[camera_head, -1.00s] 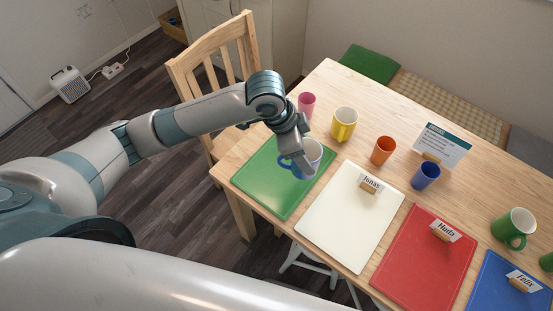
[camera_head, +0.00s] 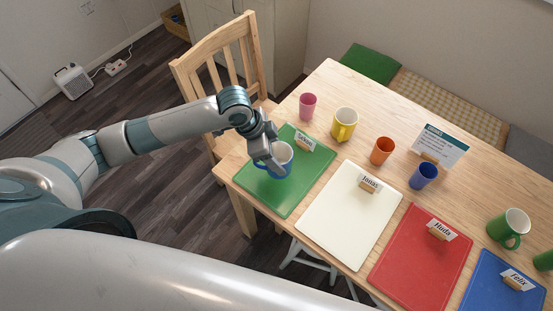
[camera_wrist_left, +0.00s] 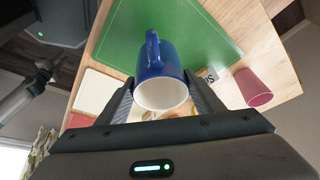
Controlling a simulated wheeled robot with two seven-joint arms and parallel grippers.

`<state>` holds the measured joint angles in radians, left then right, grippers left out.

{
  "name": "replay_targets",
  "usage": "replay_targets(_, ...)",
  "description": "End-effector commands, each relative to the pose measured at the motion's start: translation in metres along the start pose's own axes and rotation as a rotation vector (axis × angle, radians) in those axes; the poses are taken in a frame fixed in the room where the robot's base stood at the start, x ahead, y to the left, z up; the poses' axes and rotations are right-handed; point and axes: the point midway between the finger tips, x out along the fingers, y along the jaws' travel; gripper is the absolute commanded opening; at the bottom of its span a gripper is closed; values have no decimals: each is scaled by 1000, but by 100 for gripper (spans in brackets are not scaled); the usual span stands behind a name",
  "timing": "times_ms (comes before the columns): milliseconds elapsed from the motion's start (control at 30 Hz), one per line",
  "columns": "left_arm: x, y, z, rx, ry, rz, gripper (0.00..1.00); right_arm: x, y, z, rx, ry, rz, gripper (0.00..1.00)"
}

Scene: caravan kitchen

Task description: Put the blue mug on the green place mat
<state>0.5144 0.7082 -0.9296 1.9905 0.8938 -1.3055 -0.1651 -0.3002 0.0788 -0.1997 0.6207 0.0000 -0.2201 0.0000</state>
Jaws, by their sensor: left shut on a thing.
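The blue mug (camera_head: 281,163), white inside, is in my left gripper (camera_head: 268,158), over the green place mat (camera_head: 285,197) at the table's left end. In the left wrist view the blue mug (camera_wrist_left: 158,65) sits between the two fingers of my left gripper (camera_wrist_left: 160,98), its handle towards the green mat (camera_wrist_left: 200,30). The gripper is shut on the mug. I cannot tell whether the mug's base touches the mat. My right gripper is not in view.
A name card (camera_head: 304,141) stands on the mat's far part, close to the mug. A pink cup (camera_head: 308,106) and a yellow mug (camera_head: 344,124) stand behind. White (camera_head: 340,225), red (camera_head: 415,265) and blue (camera_head: 500,290) mats lie to the right. A wooden chair (camera_head: 222,70) stands at the table's left.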

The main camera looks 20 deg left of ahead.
Motion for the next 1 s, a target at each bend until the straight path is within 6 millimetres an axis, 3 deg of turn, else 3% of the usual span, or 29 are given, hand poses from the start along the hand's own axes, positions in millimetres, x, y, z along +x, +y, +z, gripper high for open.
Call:
replay_targets(300, 28, 0, 12, -1, -1, 0, 30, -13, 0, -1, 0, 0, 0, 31)
replay_targets(700, 33, 0, 14, 0, -1, 0, 30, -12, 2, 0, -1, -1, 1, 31)
replay_targets(733, 33, 0, 14, 0, -1, 0, 68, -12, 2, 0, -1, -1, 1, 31)
replay_targets(767, 32, 0, 14, 0, -1, 0, 75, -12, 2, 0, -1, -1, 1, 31)
replay_targets(800, 32, 0, 14, 0, -1, 0, 79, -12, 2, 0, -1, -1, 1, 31)
replay_targets(1000, 32, 0, 14, 0, -2, 0, 79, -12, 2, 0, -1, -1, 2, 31)
